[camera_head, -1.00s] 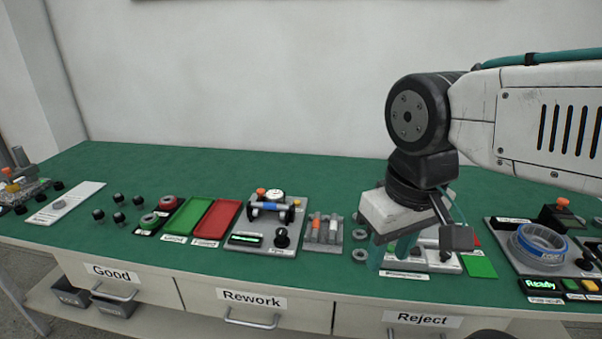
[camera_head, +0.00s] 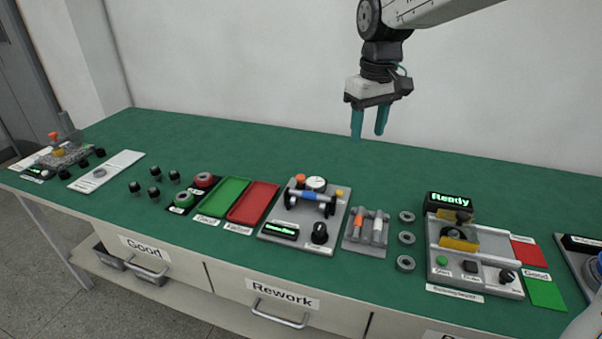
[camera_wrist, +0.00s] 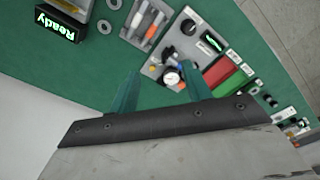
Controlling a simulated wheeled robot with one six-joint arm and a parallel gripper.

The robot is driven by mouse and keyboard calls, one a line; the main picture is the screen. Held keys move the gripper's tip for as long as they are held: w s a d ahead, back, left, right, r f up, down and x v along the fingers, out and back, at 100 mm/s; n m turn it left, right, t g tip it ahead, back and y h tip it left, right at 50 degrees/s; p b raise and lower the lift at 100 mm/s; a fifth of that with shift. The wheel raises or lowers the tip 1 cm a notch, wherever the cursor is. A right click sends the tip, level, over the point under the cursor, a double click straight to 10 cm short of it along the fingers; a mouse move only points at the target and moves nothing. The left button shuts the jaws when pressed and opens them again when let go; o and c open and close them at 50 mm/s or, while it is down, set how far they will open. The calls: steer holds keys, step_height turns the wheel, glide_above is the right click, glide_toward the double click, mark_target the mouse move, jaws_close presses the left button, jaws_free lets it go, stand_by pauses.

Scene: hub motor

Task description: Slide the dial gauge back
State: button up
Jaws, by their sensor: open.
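The dial gauge (camera_head: 317,184) has a round white face and sits at the back of a grey fixture plate (camera_head: 275,242) in the middle of the bench. A shaft with a blue middle (camera_head: 308,195) lies across supports just in front of it. In the wrist view the dial gauge (camera_wrist: 171,78) shows near the fingertips in the picture. My gripper (camera_head: 369,136) has teal fingers pointing down, apart and empty. It is raised above the back of the bench, behind and to the right of the gauge. The gripper also shows in the wrist view (camera_wrist: 163,80).
An orange knob (camera_head: 300,179) stands left of the gauge, and a black knob (camera_head: 320,232) is at the plate's front. Green (camera_head: 221,197) and red (camera_head: 253,203) trays lie left. A tool holder (camera_head: 366,232), several rings and a "Ready" station (camera_head: 475,262) stand right. The back strip is clear.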

steer(key=w+a+f+n, duration=0.1)
steer(key=w+a+f, duration=0.4)
steer(key=w, duration=0.4)
steer(key=n, duration=0.3)
glide_above(301, 176)
steer(key=shift+g, duration=0.3)
step_height(301, 176, down, 11)
steer(key=shift+f, duration=0.1)
step_height(301, 176, down, 7)
steer(key=shift+r, duration=0.1)
steer(key=shift+f, duration=0.5)
